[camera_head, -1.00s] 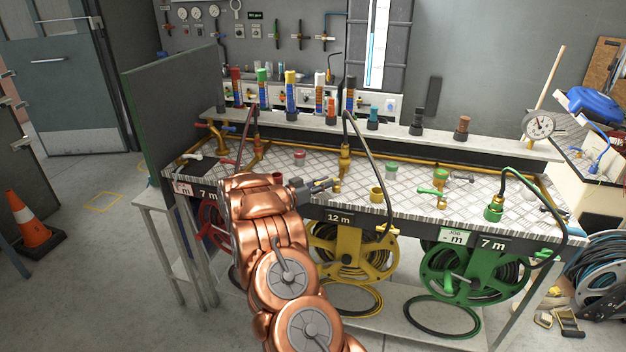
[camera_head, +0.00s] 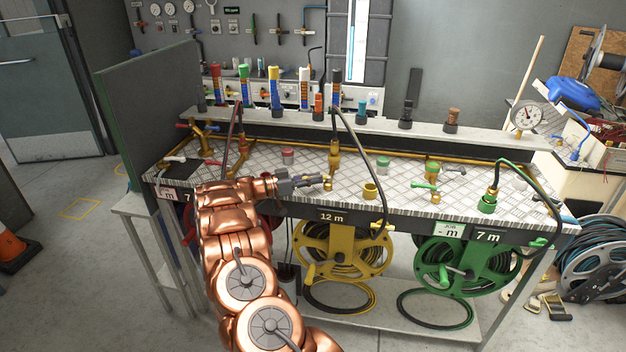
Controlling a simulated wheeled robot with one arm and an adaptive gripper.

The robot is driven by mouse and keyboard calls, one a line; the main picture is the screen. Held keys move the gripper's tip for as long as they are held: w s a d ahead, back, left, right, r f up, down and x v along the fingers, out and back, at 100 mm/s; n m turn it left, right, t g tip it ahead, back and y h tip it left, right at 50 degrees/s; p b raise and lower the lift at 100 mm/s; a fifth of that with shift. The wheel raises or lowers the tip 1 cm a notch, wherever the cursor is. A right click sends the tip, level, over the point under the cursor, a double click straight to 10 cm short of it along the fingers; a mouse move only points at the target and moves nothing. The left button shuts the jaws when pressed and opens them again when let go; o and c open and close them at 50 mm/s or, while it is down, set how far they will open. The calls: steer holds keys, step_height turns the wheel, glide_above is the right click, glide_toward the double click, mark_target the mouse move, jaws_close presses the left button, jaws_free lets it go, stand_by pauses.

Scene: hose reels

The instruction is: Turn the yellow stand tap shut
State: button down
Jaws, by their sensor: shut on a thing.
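The yellow stand tap (camera_head: 328,186) rises from the bench's chequered plate, in front of the brass standpipe with the black hose. Only its small brass body shows clearly; its handle is mostly hidden by my gripper. My gripper (camera_head: 319,181) reaches in from the left, low over the plate, with its dark fingers shut on the tap's handle. How far the handle is turned cannot be made out.
A yellow cup fitting (camera_head: 371,191) stands right of the tap, and a green-handled tap (camera_head: 435,191) further right. A black hose arches down to the yellow reel (camera_head: 343,250) below. A green reel (camera_head: 462,262) hangs to the right.

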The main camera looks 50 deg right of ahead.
steer(key=shift+w+a, duration=0.15)
steer(key=shift+w, duration=0.1)
steer(key=c, duration=1.2)
jaws_free()
steer(key=shift+w+a+r, duration=0.1)
steer(key=shift+w+a, duration=0.05)
steer(key=shift+a, duration=0.05)
steer(key=shift+c, duration=0.2)
steer(key=shift+o, duration=0.4)
steer(key=shift+s+d, duration=0.2)
steer(key=v, duration=1.2)
steer(key=shift+c, duration=0.2)
